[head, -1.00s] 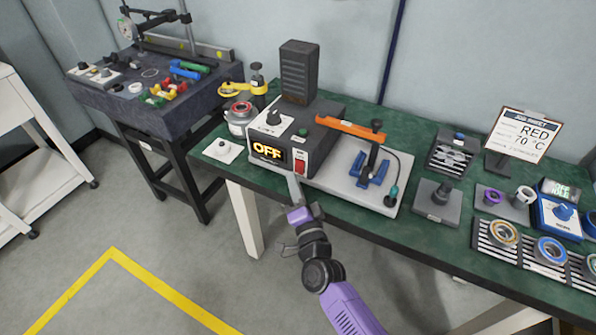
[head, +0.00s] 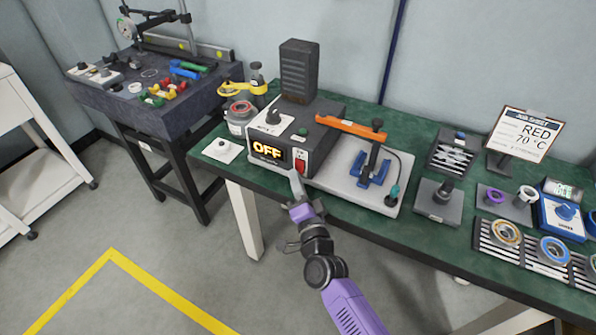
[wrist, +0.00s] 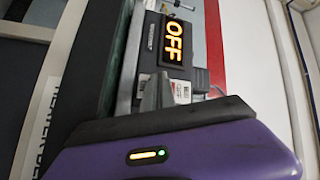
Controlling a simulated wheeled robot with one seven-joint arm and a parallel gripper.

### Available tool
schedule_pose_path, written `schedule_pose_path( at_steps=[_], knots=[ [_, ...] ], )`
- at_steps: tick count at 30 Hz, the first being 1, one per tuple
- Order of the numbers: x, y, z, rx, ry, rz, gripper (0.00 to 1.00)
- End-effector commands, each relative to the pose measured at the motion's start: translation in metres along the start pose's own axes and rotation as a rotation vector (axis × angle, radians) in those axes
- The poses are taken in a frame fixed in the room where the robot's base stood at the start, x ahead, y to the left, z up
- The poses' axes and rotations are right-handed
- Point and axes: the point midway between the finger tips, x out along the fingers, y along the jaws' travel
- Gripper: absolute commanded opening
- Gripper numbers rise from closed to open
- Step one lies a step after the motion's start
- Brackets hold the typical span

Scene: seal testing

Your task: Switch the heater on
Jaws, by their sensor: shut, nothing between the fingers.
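A red rocker switch (head: 300,166) is on the front panel, right of the display. My gripper (head: 295,178) is shut and empty, its fingertips just below and in front of the switch. In the wrist view my fingers (wrist: 165,90) stand close to the panel beneath the display and hide the switch. I cannot tell whether they touch it.
An orange-handled tool (head: 350,128) and a blue stand (head: 375,168) are right of the heater. A job sheet (head: 523,133) reads RED 70 °C. A red-topped jar (head: 240,114) stands left of the heater. The floor in front of the bench is clear.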

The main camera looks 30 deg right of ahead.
Motion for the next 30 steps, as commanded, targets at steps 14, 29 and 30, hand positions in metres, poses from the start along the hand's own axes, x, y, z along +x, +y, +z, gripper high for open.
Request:
schedule_pose_path(
  at_steps=[14, 29, 30],
  knots=[
    [0.001, 0.001, -0.001, 0.0, 0.0, 0.0, 0.0],
    [-0.009, -0.006, 0.007, -0.001, 0.0, 0.001, 0.0],
    [-0.009, -0.006, 0.007, -0.001, 0.0, 0.0, 0.0]
  ],
)
